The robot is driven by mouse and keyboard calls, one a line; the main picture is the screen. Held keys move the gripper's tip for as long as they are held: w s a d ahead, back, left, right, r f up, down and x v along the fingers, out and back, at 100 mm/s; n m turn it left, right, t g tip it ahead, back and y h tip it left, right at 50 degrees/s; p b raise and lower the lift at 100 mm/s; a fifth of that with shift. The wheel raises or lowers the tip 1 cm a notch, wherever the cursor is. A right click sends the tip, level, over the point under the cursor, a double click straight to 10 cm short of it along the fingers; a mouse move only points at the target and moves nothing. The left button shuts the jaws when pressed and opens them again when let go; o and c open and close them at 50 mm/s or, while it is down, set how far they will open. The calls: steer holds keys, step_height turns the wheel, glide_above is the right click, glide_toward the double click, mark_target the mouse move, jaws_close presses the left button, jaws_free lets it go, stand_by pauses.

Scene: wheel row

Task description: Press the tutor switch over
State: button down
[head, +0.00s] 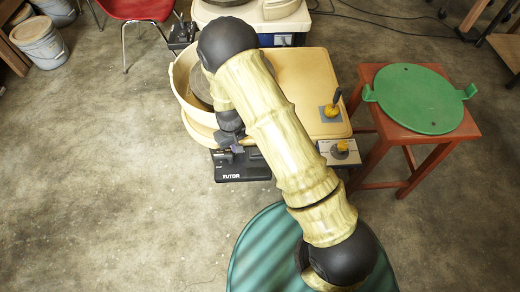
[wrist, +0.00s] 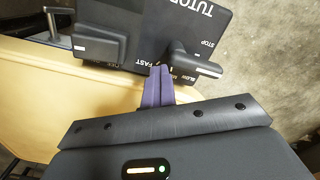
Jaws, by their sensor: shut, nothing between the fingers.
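The tutor switch is a black box (head: 243,168) marked TUTOR at the front of the cream wheel unit in the head view. In the wrist view the box (wrist: 150,22) fills the top, upside down, with the words STOP, FAST and SLOW. A black lever (wrist: 196,64) with a pale tip mark sticks out near STOP and SLOW. A raised black block (wrist: 95,43) with a white mark sits at its left. My gripper (wrist: 160,70) is shut and empty, its purple fingertips at the box edge between FAST and SLOW, just left of the lever. Contact cannot be told.
The cream wheel unit (head: 298,75) with its basin (head: 180,87) stands under my arm. A red stool (head: 391,138) holds a green bat (head: 418,99).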

steer(key=shift+a, duration=0.2)
step_height(320, 180, up, 8)
steer(key=p, duration=0.7)
steer(key=shift+d+r, duration=0.1)
steer(key=shift+d, duration=0.05)
stand_by(0.3)
steer(key=s+d+r+m+t, duration=0.1)
steer(key=d+r, duration=0.4)
steer(key=r, duration=0.3)
steer(key=s+d+r+m, duration=0.1)
steer(key=d+r+m, duration=0.1)
steer(key=d+r, duration=0.4)
steer(key=s+d+r+m+t, duration=0.2)
steer(key=s+d+r+m, duration=0.1)
steer(key=s+d+r, duration=0.65)
steer(key=w+p+v, duration=0.2)
steer(key=p+v, duration=1)
steer(key=w+a+r+p+v, duration=0.1)
steer(key=w+p+v, duration=0.2)
steer(key=p+v, duration=0.9)
step_height(320, 180, up, 2)
steer(key=shift+p, duration=0.3)
